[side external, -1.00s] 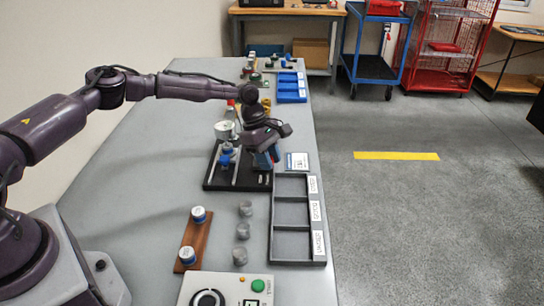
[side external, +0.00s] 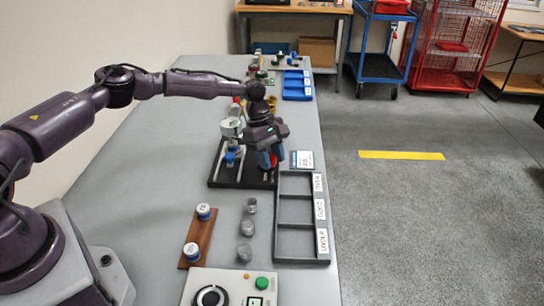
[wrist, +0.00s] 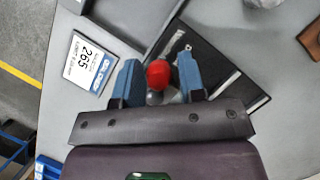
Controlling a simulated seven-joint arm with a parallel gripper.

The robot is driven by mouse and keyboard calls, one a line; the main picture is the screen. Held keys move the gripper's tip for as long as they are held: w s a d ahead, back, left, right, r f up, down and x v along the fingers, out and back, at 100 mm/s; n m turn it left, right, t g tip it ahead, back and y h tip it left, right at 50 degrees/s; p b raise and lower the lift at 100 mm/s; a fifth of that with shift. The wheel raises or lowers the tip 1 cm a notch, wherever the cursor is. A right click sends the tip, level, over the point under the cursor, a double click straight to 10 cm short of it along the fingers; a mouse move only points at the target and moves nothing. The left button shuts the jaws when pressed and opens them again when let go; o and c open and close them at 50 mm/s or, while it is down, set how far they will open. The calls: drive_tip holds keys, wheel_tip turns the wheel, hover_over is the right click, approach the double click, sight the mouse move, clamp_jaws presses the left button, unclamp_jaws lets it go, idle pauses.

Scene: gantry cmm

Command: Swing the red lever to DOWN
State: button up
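The red lever's round knob (wrist: 158,74) shows in the wrist view on a grey stem, between my two blue fingers. My gripper (wrist: 159,68) is open around the knob, with a gap visible on each side. In the side external view my gripper (side external: 272,158) points down over the right part of the black base plate (side external: 222,182), and a bit of the red knob (side external: 273,160) shows between the fingers. The plate also shows in the wrist view (wrist: 215,62). The lever's foot and any position marks are hidden.
A label card (side external: 303,159) lies to the right. A grey three-part tray (side external: 279,225) is in front. Several grey cylinders (side external: 247,228) and a wooden strip (side external: 198,236) stand nearer.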

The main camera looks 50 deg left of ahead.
drive_tip(key=shift+o, duration=0.5)
drive_tip(key=shift+r, duration=0.1)
drive_tip(key=v, duration=1.3)
